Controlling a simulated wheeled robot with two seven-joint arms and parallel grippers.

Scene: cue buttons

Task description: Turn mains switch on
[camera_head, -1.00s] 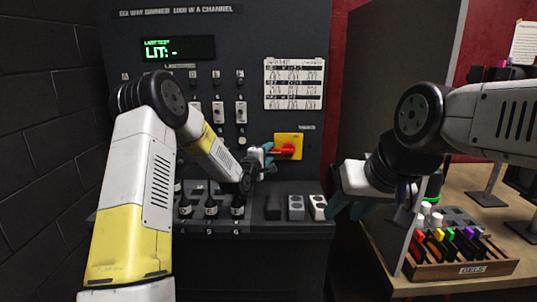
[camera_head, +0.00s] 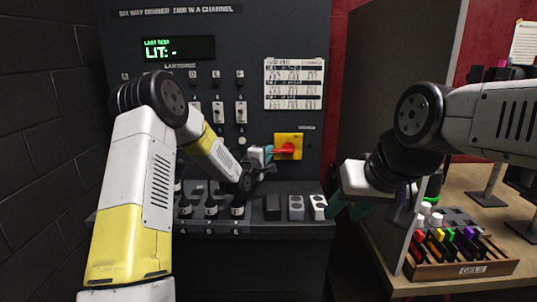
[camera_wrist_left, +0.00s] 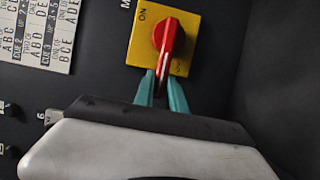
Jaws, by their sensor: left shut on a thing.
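The mains switch is a yellow square plate (camera_head: 296,138) with a red handle (camera_head: 286,149) on the dark panel. The handle points left in the head view. In the wrist view the yellow plate (camera_wrist_left: 188,61) carries an "ON" mark near its upper left corner, and the red handle (camera_wrist_left: 165,36) points down, away from that mark. My left gripper (camera_head: 267,152) is shut on the handle's end; its teal fingers (camera_wrist_left: 163,84) sit either side of it in the wrist view. My right gripper (camera_head: 342,205) hangs away from the panel; its finger opening is unclear.
A partition (camera_head: 385,120) and a gel tray (camera_head: 472,270) stand at the right.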

